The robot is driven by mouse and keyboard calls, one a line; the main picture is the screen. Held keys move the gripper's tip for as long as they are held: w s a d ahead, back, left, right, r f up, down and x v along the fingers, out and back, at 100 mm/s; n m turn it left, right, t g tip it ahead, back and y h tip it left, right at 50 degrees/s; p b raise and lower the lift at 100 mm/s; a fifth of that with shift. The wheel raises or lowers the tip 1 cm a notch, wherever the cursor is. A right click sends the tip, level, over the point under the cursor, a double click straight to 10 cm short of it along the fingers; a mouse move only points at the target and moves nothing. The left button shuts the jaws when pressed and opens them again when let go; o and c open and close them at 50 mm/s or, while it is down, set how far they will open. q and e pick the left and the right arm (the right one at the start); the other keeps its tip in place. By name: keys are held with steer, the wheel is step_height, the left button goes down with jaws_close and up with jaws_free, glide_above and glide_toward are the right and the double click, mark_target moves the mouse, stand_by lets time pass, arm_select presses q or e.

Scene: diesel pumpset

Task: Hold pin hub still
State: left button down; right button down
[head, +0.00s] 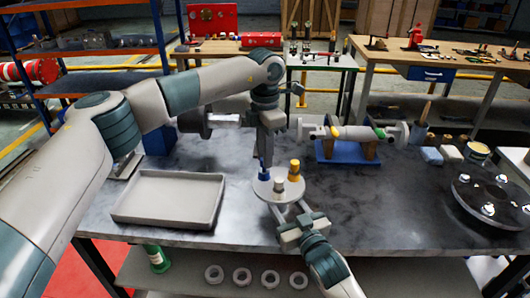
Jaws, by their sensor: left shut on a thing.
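The pin hub (266,189) is a pale round disc on the dark bench top, with a grey boss in its middle. My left gripper (265,165) points down from above and is shut on a blue pin (264,174) at the disc's far left side. Whether this pin is seated in the disc is too small to tell. My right gripper (290,210) comes from the front, with its two fingers apart at the disc's near edge. Whether they press on the hub is hidden.
An empty grey tray (130,211) lies to the left. A shaft assembly on a blue stand (337,151) is behind right. A dark round plate (468,197) lies far right. Several rings (242,277) and a green bottle (157,258) are on the lower shelf.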

arm_select(q)
steer(key=shift+f, duration=0.35)
steer(key=c, duration=1.5)
jaws_free()
steer(key=shift+c, duration=0.2)
steer(key=shift+r, duration=0.15)
step_height(320, 180, up, 12)
arm_select(e)
steer(key=c, duration=0.8)
jaws_free()
